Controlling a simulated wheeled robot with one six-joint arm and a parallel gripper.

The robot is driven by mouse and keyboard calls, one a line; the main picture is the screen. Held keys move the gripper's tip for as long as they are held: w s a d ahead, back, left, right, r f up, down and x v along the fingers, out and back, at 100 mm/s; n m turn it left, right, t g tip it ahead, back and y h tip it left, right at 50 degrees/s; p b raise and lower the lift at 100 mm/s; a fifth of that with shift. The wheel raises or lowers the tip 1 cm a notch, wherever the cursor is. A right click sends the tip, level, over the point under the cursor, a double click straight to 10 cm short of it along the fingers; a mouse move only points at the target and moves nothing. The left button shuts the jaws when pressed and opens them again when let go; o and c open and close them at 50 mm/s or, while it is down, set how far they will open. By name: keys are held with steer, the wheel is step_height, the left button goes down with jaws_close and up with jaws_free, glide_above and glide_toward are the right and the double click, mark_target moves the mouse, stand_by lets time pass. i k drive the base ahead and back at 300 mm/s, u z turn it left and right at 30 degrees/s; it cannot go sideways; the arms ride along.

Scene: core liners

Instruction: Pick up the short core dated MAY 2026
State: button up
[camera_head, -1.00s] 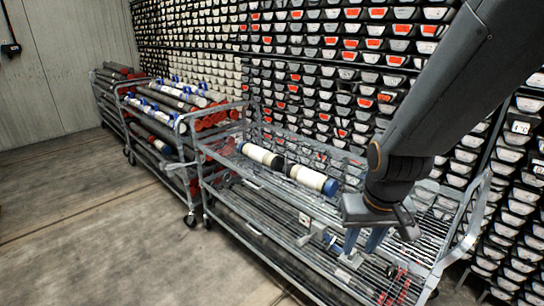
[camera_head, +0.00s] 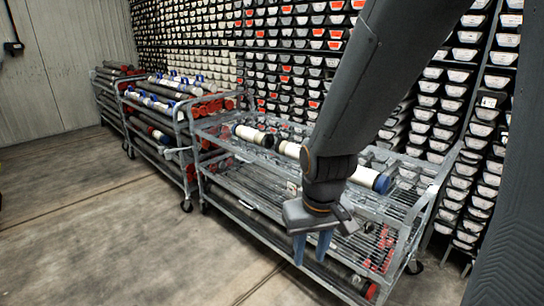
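Short cream core liners lie in a row on the top rack of the near cart (camera_head: 222,121). The left one (camera_head: 254,134) has dark ends and shows whole. Another (camera_head: 289,149) is partly hidden behind my arm. A cream piece with a blue end cap (camera_head: 371,179) shows right of my arm; I cannot tell whether it is a separate core. No date can be read on any of them. My gripper (camera_head: 312,249) points down in front of the cart's front side, apart from the cores. Its two blue-grey fingers are spread with nothing between them.
Two more carts with long cores (camera_head: 170,95) stand at the back left. A wall of labelled core trays (camera_head: 300,50) rises behind the near cart. Red-capped pieces (camera_head: 383,245) lie lower right. The concrete floor (camera_head: 90,220) at left is clear.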

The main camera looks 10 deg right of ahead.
mark_target(266, 141)
steer(key=u, duration=0.25)
steer(key=k, duration=0.7)
steer(key=u, duration=0.5)
steer(key=i, duration=1.65)
steer(key=z, duration=0.35)
steer(key=i, duration=1.25)
steer(key=z, duration=1.4)
steer(key=i, duration=0.8)
steer(key=z, duration=1)
